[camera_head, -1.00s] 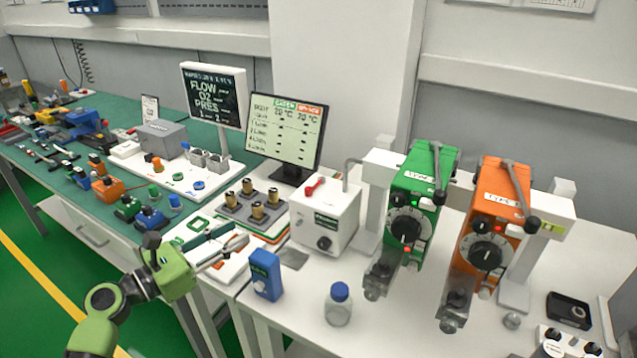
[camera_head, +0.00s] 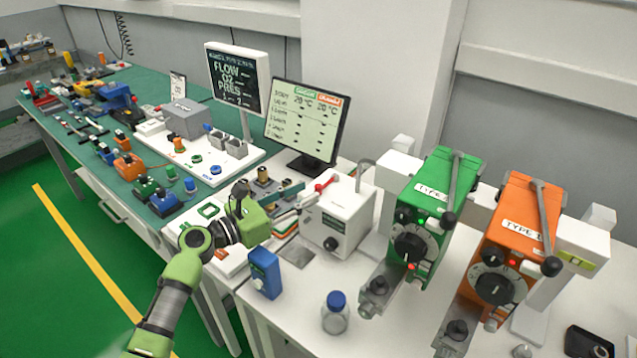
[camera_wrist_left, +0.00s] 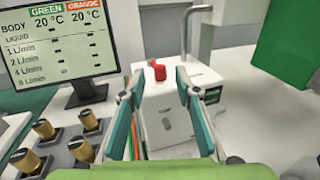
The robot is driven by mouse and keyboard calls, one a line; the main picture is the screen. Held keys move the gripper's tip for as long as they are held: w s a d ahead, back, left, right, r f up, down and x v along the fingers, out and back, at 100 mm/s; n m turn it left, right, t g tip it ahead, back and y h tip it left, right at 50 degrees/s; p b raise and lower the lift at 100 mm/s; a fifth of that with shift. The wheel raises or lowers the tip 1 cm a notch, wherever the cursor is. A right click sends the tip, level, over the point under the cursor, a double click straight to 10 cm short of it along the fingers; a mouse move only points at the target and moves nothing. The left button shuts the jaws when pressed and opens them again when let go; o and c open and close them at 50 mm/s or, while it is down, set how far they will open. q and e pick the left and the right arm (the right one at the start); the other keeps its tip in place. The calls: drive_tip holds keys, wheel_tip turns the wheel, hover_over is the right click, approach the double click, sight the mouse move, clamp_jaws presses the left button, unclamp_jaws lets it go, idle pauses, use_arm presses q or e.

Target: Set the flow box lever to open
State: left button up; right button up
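The flow box is a white box (camera_head: 340,215) on the white table, with a dark label and a black knob on its front. It also shows in the left wrist view (camera_wrist_left: 165,120). Its red lever (camera_head: 326,181) is on top; in the left wrist view the lever (camera_wrist_left: 159,71) stands beyond the fingertips. I cannot tell its setting. My left gripper (camera_head: 303,199) is beside the box's left side, its fingers pointing at the box. In the left wrist view its two fingers (camera_wrist_left: 158,84) are spread with nothing between them. My right gripper is not in view.
A monitor (camera_head: 305,125) stands behind the box. Brass-topped cylinders (camera_wrist_left: 70,140) stand left of the gripper. A blue block (camera_head: 264,272) and a blue-capped bottle (camera_head: 336,315) stand in front. Green (camera_head: 430,205) and orange (camera_head: 510,250) vaporizers stand to the right.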

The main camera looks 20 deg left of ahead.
sight(318, 185)
use_arm(q)
drive_tip(key=shift+x, duration=2.5)
clamp_jaws()
